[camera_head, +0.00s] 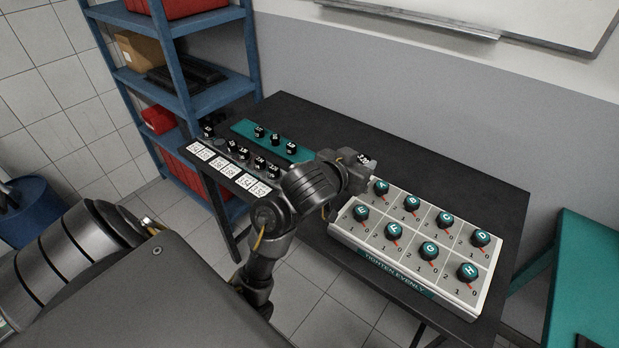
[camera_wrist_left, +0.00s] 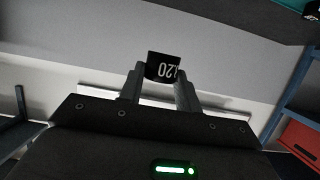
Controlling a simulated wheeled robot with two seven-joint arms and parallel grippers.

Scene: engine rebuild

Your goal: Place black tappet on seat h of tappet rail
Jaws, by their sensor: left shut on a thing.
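My left gripper (camera_head: 352,172) is raised over the table's middle, at the far left corner of the knob box. It is shut on a small black tappet (camera_head: 364,159) with white printing on its face. In the left wrist view the tappet (camera_wrist_left: 163,66) sits between the two fingertips (camera_wrist_left: 160,85), and its print reads like "120", upside down. A row of black tappets (camera_head: 243,153) stands behind white number cards (camera_head: 224,167) on the left of the table. A teal strip (camera_head: 302,154) beyond it carries several more. I cannot tell which piece is the tappet rail, or make out seat h. My right gripper is out of view.
A white box (camera_head: 474,290) with lettered knobs and "TIGHTEN EVENLY" on its front fills the table's near right. The black table top (camera_head: 330,122) is bare at the back. A blue shelf (camera_head: 193,100) stands at the left, a teal bench (camera_head: 590,270) at the right.

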